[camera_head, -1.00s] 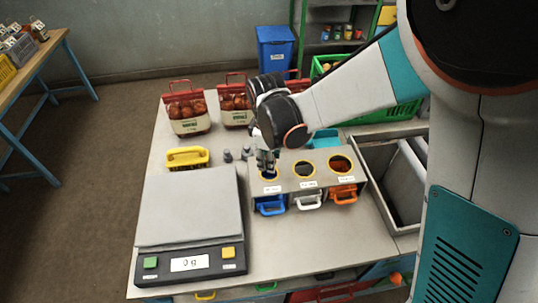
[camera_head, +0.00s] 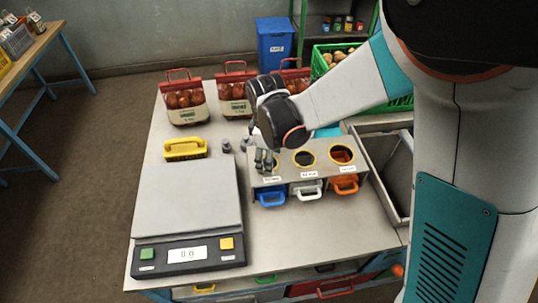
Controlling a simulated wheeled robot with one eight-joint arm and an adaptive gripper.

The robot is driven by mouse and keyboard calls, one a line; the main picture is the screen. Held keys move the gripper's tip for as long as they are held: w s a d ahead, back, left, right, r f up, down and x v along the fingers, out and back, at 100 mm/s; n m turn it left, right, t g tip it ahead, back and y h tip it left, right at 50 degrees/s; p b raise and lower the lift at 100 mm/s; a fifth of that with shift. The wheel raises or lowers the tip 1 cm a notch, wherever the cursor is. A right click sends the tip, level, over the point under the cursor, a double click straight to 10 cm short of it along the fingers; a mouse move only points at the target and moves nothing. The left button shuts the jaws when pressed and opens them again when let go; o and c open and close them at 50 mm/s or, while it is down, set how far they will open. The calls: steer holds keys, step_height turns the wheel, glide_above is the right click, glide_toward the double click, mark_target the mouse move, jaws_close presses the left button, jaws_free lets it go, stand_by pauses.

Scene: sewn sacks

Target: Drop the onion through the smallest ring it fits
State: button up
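The left ring (camera_head: 276,166) is the smallest and is partly hidden by my gripper. I cannot make out the finger gap or a loose onion.
A scale (camera_head: 188,205) reading 0 g fills the front left. A yellow brush (camera_head: 185,149) and two small grey weights (camera_head: 226,146) lie behind it. Red-topped onion sacks (camera_head: 184,100) line the back. A grey bin (camera_head: 388,180) is on the right.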

step_height(320, 180, up, 8)
steer(key=shift+s+f, duration=0.25)
steer(key=shift+s, duration=0.05)
stand_by(0.4)
steer(key=shift+a, duration=0.1)
stand_by(0.7)
